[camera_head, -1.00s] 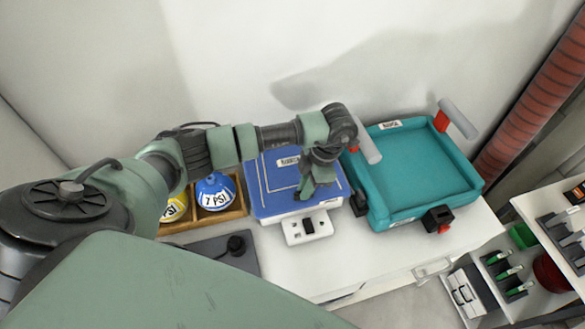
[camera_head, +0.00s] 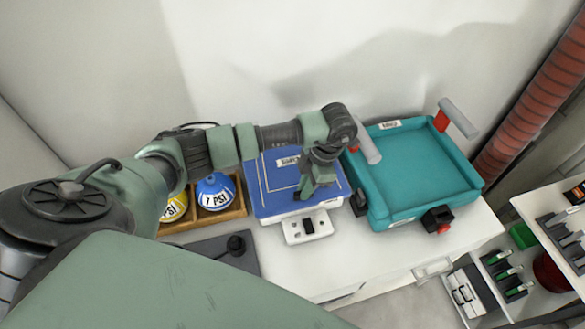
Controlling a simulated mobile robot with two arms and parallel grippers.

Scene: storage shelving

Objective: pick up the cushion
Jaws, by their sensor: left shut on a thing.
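A flat blue pad (camera_head: 272,185) with a white label and pale lines on top, which I take to be the cushion, lies on the white worktop. Its sides look white. My left gripper (camera_head: 305,195) points down over its front right part and is shut on it. The fingertips are small and dark, so the exact grip is hard to see. The pad lies flat, and I cannot tell any gap beneath it. My right gripper is not in view.
A teal tray (camera_head: 381,216) with grey handles stands close on the right. A wooden box (camera_head: 240,207) with blue and yellow round things stands on the left. A white block (camera_head: 293,232) sits in front. A wall is behind. The worktop (camera_head: 340,262) is clear at the front.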

